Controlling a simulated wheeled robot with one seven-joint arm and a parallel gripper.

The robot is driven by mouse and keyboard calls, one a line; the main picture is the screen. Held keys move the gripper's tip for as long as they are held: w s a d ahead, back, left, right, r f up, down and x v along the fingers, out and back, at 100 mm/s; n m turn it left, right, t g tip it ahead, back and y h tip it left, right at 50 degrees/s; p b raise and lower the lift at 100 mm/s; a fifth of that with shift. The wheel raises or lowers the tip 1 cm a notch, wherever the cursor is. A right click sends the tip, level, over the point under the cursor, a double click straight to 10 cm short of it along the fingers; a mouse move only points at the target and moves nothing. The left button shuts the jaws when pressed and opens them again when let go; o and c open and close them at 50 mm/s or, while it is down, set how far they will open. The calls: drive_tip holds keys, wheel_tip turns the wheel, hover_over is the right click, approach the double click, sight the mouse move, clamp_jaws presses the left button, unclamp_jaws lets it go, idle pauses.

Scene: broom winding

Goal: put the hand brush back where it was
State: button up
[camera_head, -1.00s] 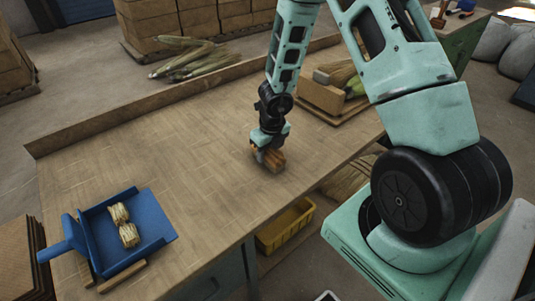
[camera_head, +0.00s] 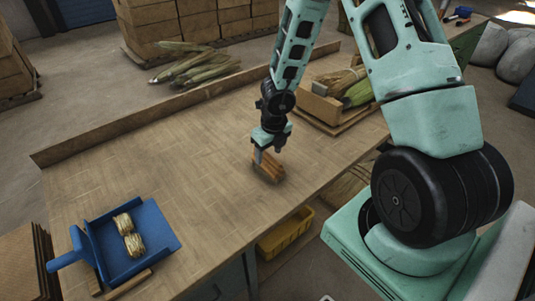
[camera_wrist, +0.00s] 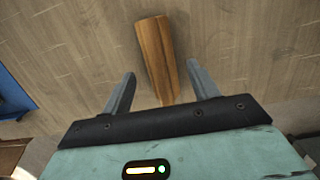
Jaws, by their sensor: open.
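The hand brush (camera_head: 267,167) lies on the workbench (camera_head: 160,165), right of its middle near the front edge. It shows as a brown wooden block; I cannot make out bristles. In the wrist view the brush (camera_wrist: 157,50) is a long wooden piece, its near end between my fingers. My gripper (camera_head: 268,153) is just above the brush, pointing down. In the wrist view my gripper (camera_wrist: 161,73) is open, with a gap on each side of the wood.
A blue dustpan (camera_head: 165,225) with two straw bundles (camera_head: 134,245) sits at the bench's left front. A box of straw and husks (camera_head: 318,108) stands at the back right. A raised ledge (camera_head: 130,122) runs along the back. The bench middle is clear.

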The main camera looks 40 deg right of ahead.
drive_tip(key=r+p, duration=0.1)
drive_tip(key=r, duration=0.1)
drive_tip(key=r+p, duration=0.1)
drive_tip(key=r, duration=0.1)
drive_tip(key=s+r+p, duration=0.1)
drive_tip(key=r, duration=0.1)
drive_tip(key=shift+r, duration=0.25)
drive_tip(key=w+a+r+n+t+y, duration=0.1)
drive_tip(key=a+r+n, duration=0.3)
drive_tip(key=a+n, duration=0.3)
drive_tip(key=a+r+n+t+y, duration=0.1)
drive_tip(key=a+r+n+y, duration=0.1)
drive_tip(key=a+r+n, duration=0.5)
drive_tip(key=s+a+r+n+g+y, duration=0.1)
drive_tip(key=s+a+r+n+y, duration=0.15)
drive_tip(key=s+a+n, duration=0.6)
drive_tip(key=s+a+r+n+g+h, duration=0.1)
drive_tip(key=s+r+n+h, duration=0.1)
drive_tip(key=s+n, duration=0.5)
drive_tip(key=s+a+r+n+g+h, duration=0.1)
drive_tip(key=s+r+n+h, duration=0.2)
drive_tip(key=s+n, duration=0.5)
drive_tip(key=shift+n+g, duration=0.4)
drive_tip(key=shift+n, duration=2.55)
drive_tip(key=shift+s, duration=0.1)
